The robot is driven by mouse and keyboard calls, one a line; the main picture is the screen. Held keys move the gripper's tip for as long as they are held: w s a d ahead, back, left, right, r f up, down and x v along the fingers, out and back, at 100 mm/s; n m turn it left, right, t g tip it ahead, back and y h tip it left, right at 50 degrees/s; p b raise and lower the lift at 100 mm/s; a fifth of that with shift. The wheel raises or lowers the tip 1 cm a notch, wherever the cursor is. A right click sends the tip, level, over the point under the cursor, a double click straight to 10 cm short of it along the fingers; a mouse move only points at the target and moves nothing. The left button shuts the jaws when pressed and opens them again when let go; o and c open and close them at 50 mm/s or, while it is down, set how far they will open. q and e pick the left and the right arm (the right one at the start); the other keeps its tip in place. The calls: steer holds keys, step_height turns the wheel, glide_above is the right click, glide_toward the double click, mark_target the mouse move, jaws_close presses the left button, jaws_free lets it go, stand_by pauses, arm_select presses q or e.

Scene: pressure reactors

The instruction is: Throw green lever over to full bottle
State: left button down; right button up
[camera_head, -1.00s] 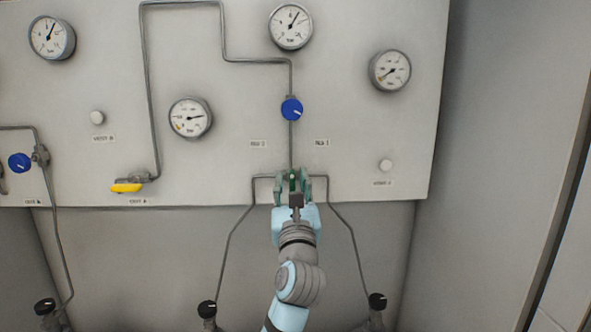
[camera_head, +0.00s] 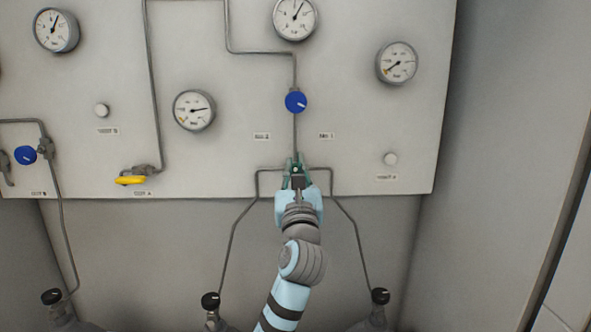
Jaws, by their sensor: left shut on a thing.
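My left gripper (camera_head: 297,176) reaches up from below to the pipe junction at the lower edge of the grey panel. It is shut on the green lever (camera_head: 296,168), which is mostly hidden between the fingers, so its exact angle is hard to tell. Two pipes run from the junction, one down to the left bottle (camera_head: 212,316) and one down to the right bottle (camera_head: 375,316). Both bottles have dark valve knobs and are cut off by the bottom edge. I cannot tell from their look which is full. My right gripper is not in view.
A blue knob (camera_head: 296,102) sits on the pipe above the junction. Several round gauges, including one at the right (camera_head: 397,63), are on the panel (camera_head: 345,195). A yellow lever (camera_head: 130,180) is at the left. A plain wall (camera_head: 510,150) stands at the right.

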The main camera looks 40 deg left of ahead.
arm_select(q)
steer(key=shift+s+a+f+n+g+y+b, duration=0.2)
steer(key=shift+n+g+y+b, duration=0.25)
steer(key=shift+n+g+b, duration=1)
steer(key=shift+s+a+f+n+g+y+b, duration=0.25)
steer(key=shift+n+y+b, duration=0.35)
steer(key=shift+n, duration=1.9)
steer(key=shift+w+a+n+g+y+b, duration=0.1)
steer(key=shift+n+g+y+b, duration=0.25)
steer(key=shift+n+g+b, duration=1.15)
steer(key=shift+n+t+p, duration=0.3)
steer(key=shift+n+t, duration=0.1)
steer(key=shift+n, duration=0.25)
steer(key=c, duration=1.7)
jaws_free()
steer(key=shift+o, duration=0.2)
steer(key=shift+w, duration=0.1)
